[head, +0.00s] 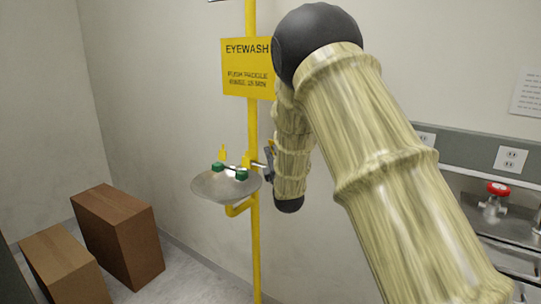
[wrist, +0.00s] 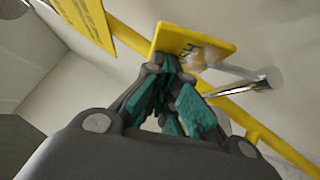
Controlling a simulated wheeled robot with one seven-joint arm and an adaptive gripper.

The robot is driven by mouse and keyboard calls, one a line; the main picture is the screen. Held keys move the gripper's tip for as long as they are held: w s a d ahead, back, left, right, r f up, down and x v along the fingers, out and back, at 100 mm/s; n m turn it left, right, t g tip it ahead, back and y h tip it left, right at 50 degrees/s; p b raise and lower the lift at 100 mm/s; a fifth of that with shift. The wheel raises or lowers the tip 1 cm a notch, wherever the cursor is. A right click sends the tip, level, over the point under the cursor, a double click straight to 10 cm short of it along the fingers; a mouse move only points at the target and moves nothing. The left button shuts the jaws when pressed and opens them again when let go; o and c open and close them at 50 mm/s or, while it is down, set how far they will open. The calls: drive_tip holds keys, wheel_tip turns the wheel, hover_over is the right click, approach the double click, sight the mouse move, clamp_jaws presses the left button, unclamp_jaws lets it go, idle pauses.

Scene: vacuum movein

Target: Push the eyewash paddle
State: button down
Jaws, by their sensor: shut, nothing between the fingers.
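The yellow eyewash paddle (wrist: 195,45), with dark lettering, is a tilted plate just past my fingertips in the wrist view. A small yellow upright piece that looks like it shows above the bowl in the head view (head: 222,153). My gripper (wrist: 172,66) is shut and empty, its fingertips overlapping the paddle's lower edge in the picture; I cannot tell whether they touch it. In the head view my gripper (head: 268,160) is beside the yellow pipe, right of the bowl, partly hidden by my arm. The steel eyewash bowl (head: 218,188) has two green caps.
A yellow upright pipe (head: 252,125) carries a yellow EYEWASH sign (head: 240,68). Silver fittings (wrist: 262,80) sit right of the paddle. Cardboard boxes (head: 137,240) stand on the floor at left. A sink counter with a red-handled valve (head: 497,189) is at right.

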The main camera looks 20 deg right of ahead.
drive_tip(key=w+d+r+m+g+p, duration=0.2)
drive_tip(key=d+r+m, duration=0.1)
drive_tip(key=shift+w+g, duration=0.2)
drive_tip(key=shift+g, duration=0.2)
drive_tip(key=w+d+m+g+y+p, duration=0.1)
drive_tip(key=w+d+m+g+p, duration=0.3)
drive_tip(key=w+d+p, duration=0.1)
drive_tip(key=shift+w+d+f+g+p, duration=0.15)
drive_tip(key=shift+d+g+p, duration=0.15)
drive_tip(key=shift+d+p, duration=0.65)
drive_tip(key=shift+d, duration=0.1)
drive_tip(key=a+r+b+v, duration=0.1)
drive_tip(key=b+v, duration=0.3)
drive_tip(key=v, duration=0.9)
drive_tip(key=shift+w+a, duration=0.3)
drive_tip(key=shift+a, duration=0.55)
